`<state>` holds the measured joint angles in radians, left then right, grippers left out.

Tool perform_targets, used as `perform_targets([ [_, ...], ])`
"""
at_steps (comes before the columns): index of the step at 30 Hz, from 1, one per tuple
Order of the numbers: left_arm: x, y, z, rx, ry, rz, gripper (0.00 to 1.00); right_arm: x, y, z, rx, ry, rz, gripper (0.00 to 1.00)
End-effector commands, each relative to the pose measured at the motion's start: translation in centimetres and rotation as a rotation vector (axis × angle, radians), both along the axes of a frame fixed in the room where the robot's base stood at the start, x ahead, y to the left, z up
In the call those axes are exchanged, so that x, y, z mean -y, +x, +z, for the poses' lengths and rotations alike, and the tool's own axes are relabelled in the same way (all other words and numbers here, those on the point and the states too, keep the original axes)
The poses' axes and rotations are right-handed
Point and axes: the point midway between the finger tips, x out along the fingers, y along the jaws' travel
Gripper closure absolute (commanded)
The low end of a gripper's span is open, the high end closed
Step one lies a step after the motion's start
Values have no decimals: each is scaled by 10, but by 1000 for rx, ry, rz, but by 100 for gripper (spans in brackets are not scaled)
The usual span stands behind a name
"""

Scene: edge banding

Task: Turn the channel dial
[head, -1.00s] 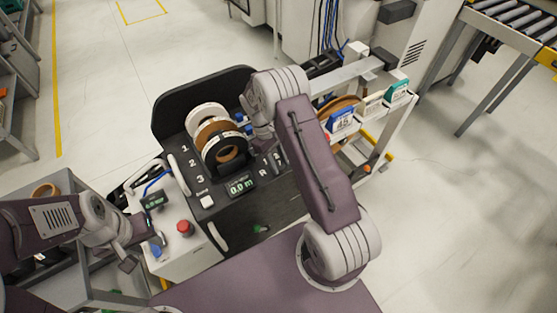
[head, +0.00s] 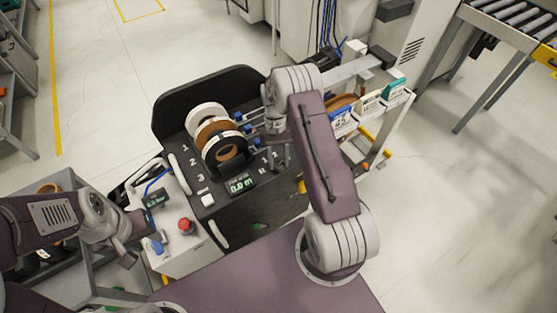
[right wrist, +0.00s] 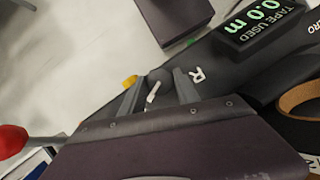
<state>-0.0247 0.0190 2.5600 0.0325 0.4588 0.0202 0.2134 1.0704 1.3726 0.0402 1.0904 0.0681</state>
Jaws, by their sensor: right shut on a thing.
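The channel dial (right wrist: 153,91) is a dark round knob with a white pointer mark, next to the letter R on the black panel. In the right wrist view my right gripper (right wrist: 155,88) has one finger on each side of it and is shut on it. In the head view this gripper (head: 279,158) is low at the panel's right side, where the arm hides most of the dial. My left gripper (head: 128,256) hangs beside the white control box at the left; its finger opening is unclear.
Tape rolls (head: 214,130) stand in the black machine (head: 250,85). A green "0.0 m" display (head: 240,185) is on the panel. A red button (head: 186,225) tops the control box. A rack of labelled boxes (head: 370,103) stands at the right.

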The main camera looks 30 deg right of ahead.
Motion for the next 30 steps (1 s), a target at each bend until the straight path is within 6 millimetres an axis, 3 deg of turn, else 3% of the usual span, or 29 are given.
perform_targets([
  [16,0,0,0,0,0,0,64,0,0,0,1,0,-24,100],
  [17,0,0,1,0,0,0,64,0,0,0,1,0,-24,60],
  [19,0,0,0,0,0,0,64,0,0,0,1,0,-24,41],
  [30,0,0,-1,0,0,0,64,1,3,5,3,-1,-23,41],
])
